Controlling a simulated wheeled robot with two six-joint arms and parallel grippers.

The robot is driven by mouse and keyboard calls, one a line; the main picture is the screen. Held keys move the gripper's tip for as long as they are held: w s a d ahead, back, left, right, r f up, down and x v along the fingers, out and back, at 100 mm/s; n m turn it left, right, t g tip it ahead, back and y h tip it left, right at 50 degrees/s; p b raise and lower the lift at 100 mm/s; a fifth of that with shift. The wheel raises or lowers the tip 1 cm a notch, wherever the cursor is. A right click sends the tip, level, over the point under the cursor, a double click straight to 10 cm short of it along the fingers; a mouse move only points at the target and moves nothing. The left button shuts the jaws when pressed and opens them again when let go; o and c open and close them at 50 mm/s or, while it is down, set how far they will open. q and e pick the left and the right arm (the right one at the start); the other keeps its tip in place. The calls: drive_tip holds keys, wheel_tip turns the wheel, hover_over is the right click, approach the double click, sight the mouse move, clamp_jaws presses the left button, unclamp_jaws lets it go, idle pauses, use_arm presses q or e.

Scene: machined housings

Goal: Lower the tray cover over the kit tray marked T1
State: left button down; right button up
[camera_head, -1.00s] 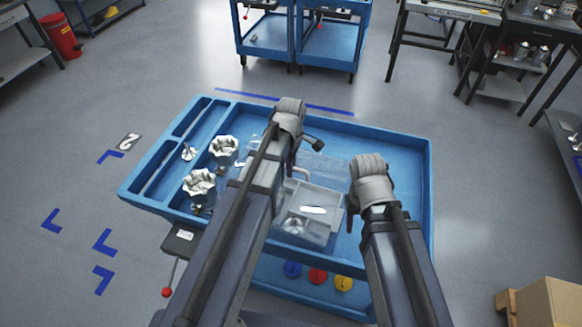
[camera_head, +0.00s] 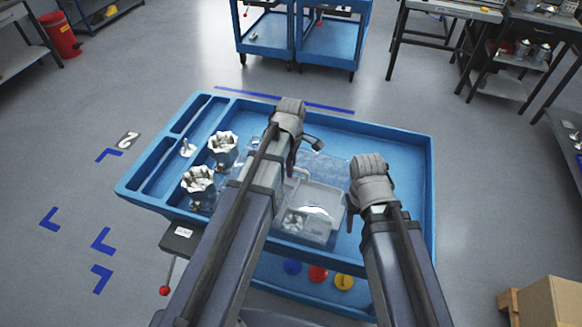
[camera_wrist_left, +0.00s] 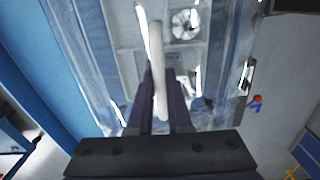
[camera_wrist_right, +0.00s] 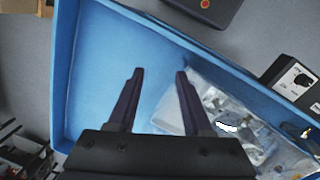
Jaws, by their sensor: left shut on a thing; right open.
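The clear tray cover (camera_head: 331,168) is see-through and hard to outline, with a pale bar handle (camera_wrist_left: 158,72) on top. My left gripper (camera_wrist_left: 160,112) is shut on that handle; its fingertips are mostly hidden behind my arm in the head view. The kit tray (camera_head: 318,238) lies under the cover on the blue cart top, and a round metal part (camera_wrist_left: 185,24) shows through. I cannot tell whether the cover touches the tray, and no T1 mark is readable. My right gripper (camera_wrist_right: 158,74) is open and empty, above the cart top beside the tray.
The blue cart (camera_head: 418,190) has a raised rim and bare floor right of the tray. Two fluted metal pots (camera_head: 199,180) stand left of my left arm, close to the tray. A control box with a red-knobbed lever (camera_head: 180,238) sits at the cart's front left.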

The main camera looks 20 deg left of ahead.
use_arm(q)
drive_tip(key=shift+f+b, duration=0.3)
drive_tip(key=shift+f, duration=0.1)
drive_tip(key=c, duration=0.8)
unclamp_jaws()
drive_tip(key=shift+o, duration=0.2)
drive_tip(key=shift+r, duration=0.2)
wheel_tip(320, 180, up, 8)
drive_tip(key=p, duration=0.8)
drive_tip(key=shift+f, duration=0.2)
drive_tip(key=shift+f, duration=0.1)
